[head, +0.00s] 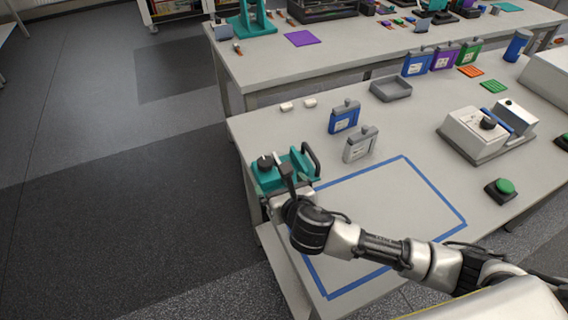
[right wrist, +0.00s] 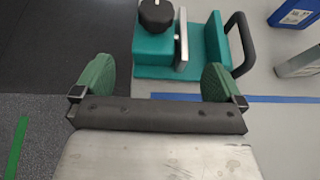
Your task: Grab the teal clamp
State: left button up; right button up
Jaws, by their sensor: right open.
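The teal clamp (head: 294,167) sits at the left edge of the near table, with a black knob and a black looped handle. It also shows in the right wrist view (right wrist: 155,57), at the top, just beyond the fingertips. A metal plate stands between its teal parts. My right gripper (right wrist: 158,85) is open and empty, its green finger pads spread wide apart. In the head view my right gripper (head: 278,195) is beside the clamp, on its near side, and my own arm hides part of it. My left gripper is not in view.
A blue tape outline (head: 436,190) marks bare tabletop beside the clamp. A grey battery pack (head: 360,146) and a blue one (head: 344,118) stand behind it. A grey tray (head: 391,89), a white device (head: 476,133) and a green button (head: 501,188) are farther off.

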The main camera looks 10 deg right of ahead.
aim_at(271, 173)
jog(key=shift+w+a+f, duration=0.15)
jog(key=shift+w+a, duration=0.1)
jog(key=shift+w, duration=0.2)
jog(key=shift+w+a+f, duration=0.15)
jog(key=shift+w+a, duration=0.05)
jog(key=shift+w, duration=0.2)
jog(key=shift+w+f, duration=0.1)
jog(key=shift+w, duration=0.1)
jog(key=x, duration=0.4)
jog(key=shift+w+d+p, duration=0.3)
jog(key=shift+p, duration=0.05)
jog(key=shift+w+a+f, duration=0.15)
jog(key=shift+w, duration=0.25)
jog(key=shift+c, duration=0.8)
jog(key=c, duration=1.1)
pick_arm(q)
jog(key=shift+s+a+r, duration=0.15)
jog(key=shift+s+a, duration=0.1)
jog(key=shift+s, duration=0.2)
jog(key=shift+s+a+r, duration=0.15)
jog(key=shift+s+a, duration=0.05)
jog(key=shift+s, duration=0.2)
pick_arm(e)
jog(key=shift+c, duration=0.2)
